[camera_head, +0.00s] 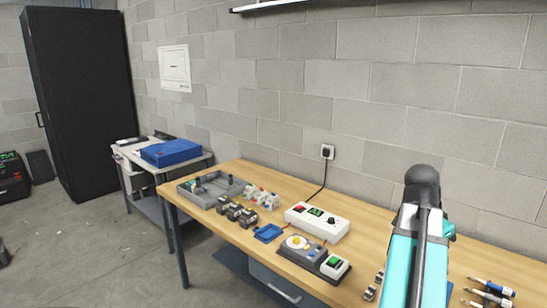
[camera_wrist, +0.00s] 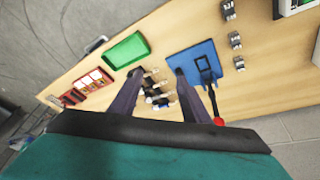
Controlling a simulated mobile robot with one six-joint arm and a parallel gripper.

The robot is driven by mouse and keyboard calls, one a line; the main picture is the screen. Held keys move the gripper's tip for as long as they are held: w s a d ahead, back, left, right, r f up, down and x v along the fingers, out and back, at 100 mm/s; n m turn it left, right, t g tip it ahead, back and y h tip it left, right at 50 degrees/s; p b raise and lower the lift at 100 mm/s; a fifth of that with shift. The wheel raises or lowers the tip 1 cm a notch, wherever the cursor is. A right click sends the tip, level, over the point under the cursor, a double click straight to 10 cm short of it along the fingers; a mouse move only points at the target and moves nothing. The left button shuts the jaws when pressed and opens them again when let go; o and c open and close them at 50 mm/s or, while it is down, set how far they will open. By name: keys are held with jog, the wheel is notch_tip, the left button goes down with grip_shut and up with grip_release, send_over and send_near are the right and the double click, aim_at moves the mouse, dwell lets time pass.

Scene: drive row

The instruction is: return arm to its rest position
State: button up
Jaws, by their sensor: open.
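My arm (camera_head: 407,245), teal and black, rises at the right of the head view, in front of the wall and over the right part of the wooden bench (camera_head: 365,222). My gripper's fingertips do not show clearly there. In the wrist view my gripper (camera_wrist: 159,72) has two dark fingers spread apart, with nothing held between them. Below the fingers lies the bench top (camera_wrist: 185,28), with a cluster of small dark and pale parts (camera_wrist: 155,95) seen between the fingers. A gap to those parts is hard to judge.
The bench holds a white power unit (camera_head: 317,222), a disc device (camera_head: 297,243), a small blue tray (camera_head: 268,233), a grey tray (camera_head: 195,199) and screwdrivers (camera_head: 492,287). The wrist view shows a green tray (camera_wrist: 126,51) and a blue plate (camera_wrist: 182,61).

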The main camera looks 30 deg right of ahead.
jog(key=w+a+f+n+g+y+b, duration=0.1)
jog(key=w+a+f+n+b, duration=0.3)
jog(key=a+f, duration=0.6)
jog(key=w+a+f+n+g+y+p, duration=0.1)
jog(key=w+a+f, duration=0.45)
jog(key=f, duration=0.85)
jog(key=w+a+f+n+g+b, duration=0.1)
jog(key=w+a+f+n+b, duration=0.2)
jog(key=a+f, duration=0.7)
jog(key=s+a+f+n+b, duration=0.1)
jog(key=s+a+f+n, duration=0.3)
jog(key=a+f, duration=0.3)
jog(key=s+a+f+n+y, duration=0.1)
jog(key=s+a+f+n, duration=0.4)
jog(key=f, duration=1.1)
jog(key=s+a+f+n+b, duration=0.1)
jog(key=s+a+f+n, duration=0.3)
jog(key=a+f, duration=0.7)
jog(key=shift+s+a+f+n+g+y+b, duration=0.2)
jog(key=shift+s+f+n+g+y+b, duration=0.1)
jog(key=shift+s+f+g, duration=0.2)
